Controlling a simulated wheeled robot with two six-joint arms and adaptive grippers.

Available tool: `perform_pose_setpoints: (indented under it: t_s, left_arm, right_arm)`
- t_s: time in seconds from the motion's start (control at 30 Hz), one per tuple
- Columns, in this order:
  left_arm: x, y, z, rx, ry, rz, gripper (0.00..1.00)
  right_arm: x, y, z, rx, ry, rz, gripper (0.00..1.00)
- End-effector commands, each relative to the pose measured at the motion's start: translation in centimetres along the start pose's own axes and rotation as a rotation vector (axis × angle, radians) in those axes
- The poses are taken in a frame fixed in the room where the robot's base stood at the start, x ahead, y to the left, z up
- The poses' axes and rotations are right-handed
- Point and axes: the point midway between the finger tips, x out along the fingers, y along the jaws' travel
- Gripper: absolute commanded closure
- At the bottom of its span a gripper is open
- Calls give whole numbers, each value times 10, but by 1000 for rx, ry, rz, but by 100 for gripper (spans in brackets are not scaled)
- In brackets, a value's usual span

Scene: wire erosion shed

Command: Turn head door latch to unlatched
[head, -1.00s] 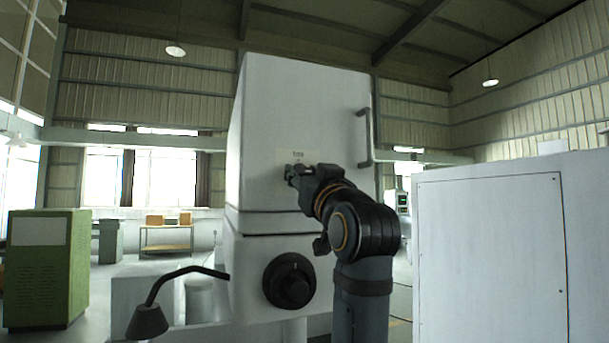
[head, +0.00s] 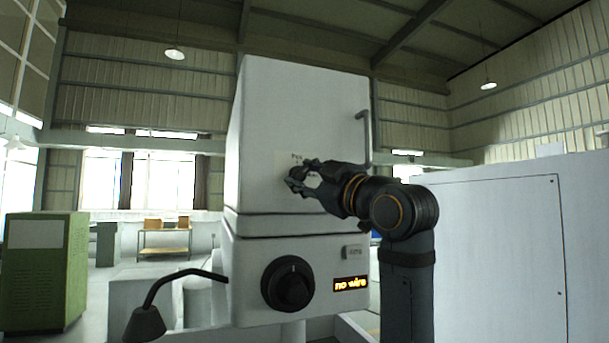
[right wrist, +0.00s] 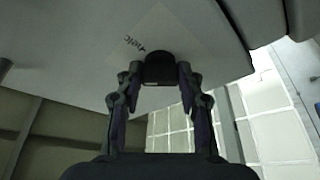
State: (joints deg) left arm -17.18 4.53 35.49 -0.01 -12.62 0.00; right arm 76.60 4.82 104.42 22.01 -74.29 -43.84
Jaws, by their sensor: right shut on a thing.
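The head door latch (head: 294,174) is a small dark knob on a pale label plate on the front of the white machine head (head: 305,110). My right gripper (head: 297,180) reaches it from the right and largely covers it in the head view. In the right wrist view the latch (right wrist: 159,68) is a black rounded knob between the two fingertips (right wrist: 157,82), and the gripper is shut on it. Lettering on the plate shows beside the knob but is only partly legible. My left gripper is not in view.
A vertical door handle (head: 365,138) stands at the head's right edge. Below are a large black dial (head: 288,284) and a lit display reading "no wire" (head: 351,284). A lamp on a bent arm (head: 147,322) is at lower left. A white cabinet (head: 490,260) fills the right side.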

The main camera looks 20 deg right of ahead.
Motion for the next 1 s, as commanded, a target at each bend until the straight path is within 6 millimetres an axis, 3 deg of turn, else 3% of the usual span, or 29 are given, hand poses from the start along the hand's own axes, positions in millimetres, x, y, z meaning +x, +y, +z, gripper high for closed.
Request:
perform_pose_setpoints:
  t_s: [0.6, 1.0]
  left_arm:
    - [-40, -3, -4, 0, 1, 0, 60]
    - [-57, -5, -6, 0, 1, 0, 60]
  right_arm:
    - [1, 6, -4, -517, 1, -217, 94]
    - [1, 5, -3, -721, 1, -301, 94]
